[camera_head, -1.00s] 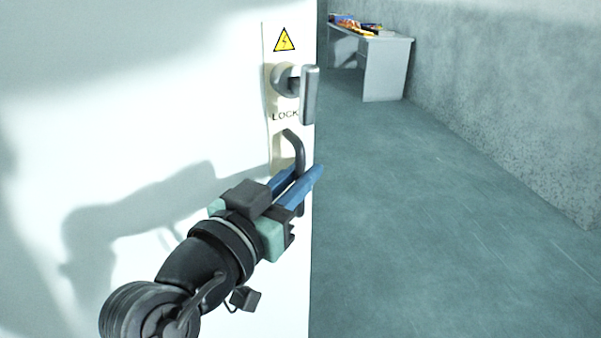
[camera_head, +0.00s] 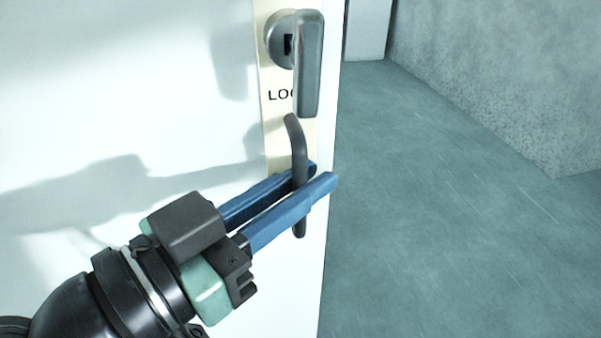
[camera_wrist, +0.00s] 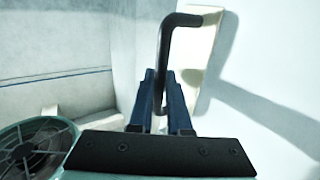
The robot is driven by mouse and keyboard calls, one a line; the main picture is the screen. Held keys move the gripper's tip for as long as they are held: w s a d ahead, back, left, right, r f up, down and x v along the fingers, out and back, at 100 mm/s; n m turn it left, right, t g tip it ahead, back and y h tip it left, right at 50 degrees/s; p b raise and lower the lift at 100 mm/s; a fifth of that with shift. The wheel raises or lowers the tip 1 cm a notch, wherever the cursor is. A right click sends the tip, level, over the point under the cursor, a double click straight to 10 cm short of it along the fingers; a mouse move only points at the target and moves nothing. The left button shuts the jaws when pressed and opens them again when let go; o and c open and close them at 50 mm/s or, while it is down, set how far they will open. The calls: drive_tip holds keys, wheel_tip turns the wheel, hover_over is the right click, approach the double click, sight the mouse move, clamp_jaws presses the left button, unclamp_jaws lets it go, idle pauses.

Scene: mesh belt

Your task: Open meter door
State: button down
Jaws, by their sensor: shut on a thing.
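The white meter door (camera_head: 120,90) fills the left of the head view. Near its right edge is a pale plate with a grey lock lever (camera_head: 309,65), which hangs straight down over the "LOCK" lettering. Below it is a dark curved pull handle (camera_head: 297,140). My gripper (camera_head: 322,175) has its blue fingers on either side of the handle's upright bar and is shut on it. In the wrist view the handle (camera_wrist: 166,55) passes down between the blue fingers (camera_wrist: 164,92). The door's far edge and hinge side are out of view.
Open grey floor (camera_head: 450,250) lies to the right of the door. A rough grey wall (camera_head: 500,80) stands beyond it.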

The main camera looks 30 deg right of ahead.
drive_tip(key=c, duration=1.2)
unclamp_jaws()
drive_tip(key=shift+o, duration=0.2)
drive_tip(key=v, duration=1.3)
